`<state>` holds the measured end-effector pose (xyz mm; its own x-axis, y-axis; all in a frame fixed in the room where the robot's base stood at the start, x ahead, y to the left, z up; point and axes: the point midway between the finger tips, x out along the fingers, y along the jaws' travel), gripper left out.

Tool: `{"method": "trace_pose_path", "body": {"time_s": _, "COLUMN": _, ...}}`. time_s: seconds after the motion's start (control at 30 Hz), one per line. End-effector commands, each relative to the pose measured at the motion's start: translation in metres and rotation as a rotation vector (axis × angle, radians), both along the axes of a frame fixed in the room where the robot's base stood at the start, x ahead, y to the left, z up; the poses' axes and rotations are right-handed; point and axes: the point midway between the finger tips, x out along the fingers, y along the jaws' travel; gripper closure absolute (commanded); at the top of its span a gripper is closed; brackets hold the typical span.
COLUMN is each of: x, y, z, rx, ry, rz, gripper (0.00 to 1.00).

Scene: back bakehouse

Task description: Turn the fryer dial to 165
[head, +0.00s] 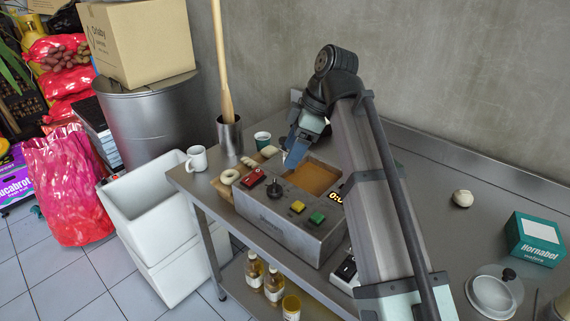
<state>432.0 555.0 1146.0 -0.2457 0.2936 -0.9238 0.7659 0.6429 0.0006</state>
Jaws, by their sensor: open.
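The fryer (268,228) is a grey metal box on the steel table, with an open well of brown oil (313,177) in its top. The dial's markings are too small to read. My gripper (289,165) points down above the fryer's back left part, behind and a little right of the dial, and appears apart from it. It is open with nothing seen in it.
A green button (317,217) and a partly hidden lit display (336,198) are on the fryer. A teal box (534,241) is right. The table's back right is mostly clear.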

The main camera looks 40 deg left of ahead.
Motion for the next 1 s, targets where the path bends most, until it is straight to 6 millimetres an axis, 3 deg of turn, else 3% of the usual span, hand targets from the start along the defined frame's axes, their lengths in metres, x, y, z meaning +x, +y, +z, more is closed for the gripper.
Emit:
{"method": "trace_pose_path", "body": {"time_s": 0.1, "x": 0.006, "y": -0.005, "z": 0.018, "rx": 0.0, "ry": 0.0, "rz": -0.001, "gripper": 0.32}}
{"method": "trace_pose_path", "body": {"time_s": 0.3, "x": 0.009, "y": -0.011, "z": 0.034, "rx": 0.0, "ry": 0.0, "rz": 0.0, "gripper": 0.32}}
{"method": "trace_pose_path", "body": {"time_s": 1.0, "x": 0.01, "y": -0.011, "z": 0.037, "rx": -0.001, "ry": -0.001, "rz": -0.002, "gripper": 0.32}}
